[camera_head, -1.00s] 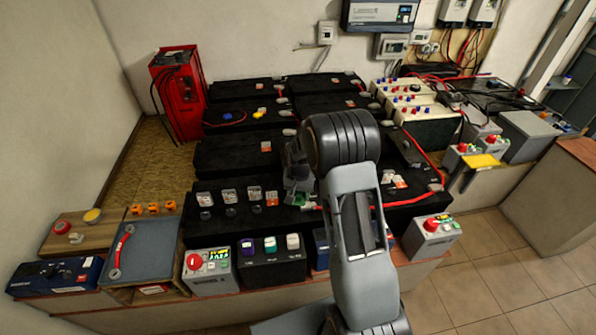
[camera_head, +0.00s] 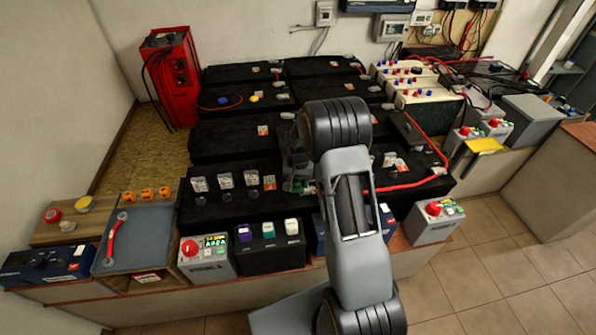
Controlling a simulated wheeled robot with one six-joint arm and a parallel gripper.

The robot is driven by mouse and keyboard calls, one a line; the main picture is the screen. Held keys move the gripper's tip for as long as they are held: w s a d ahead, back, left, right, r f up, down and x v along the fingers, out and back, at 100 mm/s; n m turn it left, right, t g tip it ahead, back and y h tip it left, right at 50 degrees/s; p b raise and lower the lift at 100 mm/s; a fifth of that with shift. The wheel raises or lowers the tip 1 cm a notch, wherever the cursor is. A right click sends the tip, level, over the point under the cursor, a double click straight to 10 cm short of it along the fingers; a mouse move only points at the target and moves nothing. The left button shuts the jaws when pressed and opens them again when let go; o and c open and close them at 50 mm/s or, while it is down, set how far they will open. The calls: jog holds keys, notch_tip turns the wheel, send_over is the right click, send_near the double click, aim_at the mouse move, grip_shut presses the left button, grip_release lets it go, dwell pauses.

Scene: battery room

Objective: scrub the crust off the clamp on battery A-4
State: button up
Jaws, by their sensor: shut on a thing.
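My gripper (camera_head: 297,183) is at the near row of black batteries, just left of my arm. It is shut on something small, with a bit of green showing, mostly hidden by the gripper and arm. Below it lies the long black near battery (camera_head: 225,205), with several clear-topped pieces (camera_head: 225,181) and an orange-and-white label (camera_head: 269,182) along it. A red cable (camera_head: 405,185) runs to the right from behind my arm. I cannot read which battery is A-4. The clamp and any crust cannot be made out, and contact with them cannot be told.
More black batteries (camera_head: 235,135) fill the bench behind. A red charger (camera_head: 170,80) stands at back left, cream batteries (camera_head: 425,92) at back right. In front are a grey box with a red knob (camera_head: 206,258) and a dark box with coloured caps (camera_head: 268,255). The tiled floor (camera_head: 500,265) is clear at right.

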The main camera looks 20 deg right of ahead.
aim_at(309, 188)
jog(key=shift+f, duration=0.95)
jog(key=shift+s+d+r, duration=0.1)
jog(key=shift+s+d, duration=0.05)
jog(key=shift+d, duration=0.45)
jog(key=shift+s+d+r, duration=0.1)
jog(key=shift+d, duration=0.5)
jog(key=shift+c, duration=0.3)
jog(key=shift+s+d, duration=0.15)
jog(key=shift+d, duration=0.6)
jog(key=shift+a, duration=0.1)
jog(key=a, duration=0.3)
jog(key=shift+w+a, duration=0.15)
jog(key=shift+w, duration=0.15)
jog(key=shift+w+a+r, duration=0.1)
jog(key=shift+a, duration=0.25)
jog(key=shift+d+r+p, duration=0.1)
jog(key=shift+r+p, duration=2.35)
jog(key=shift+r, duration=1.55)
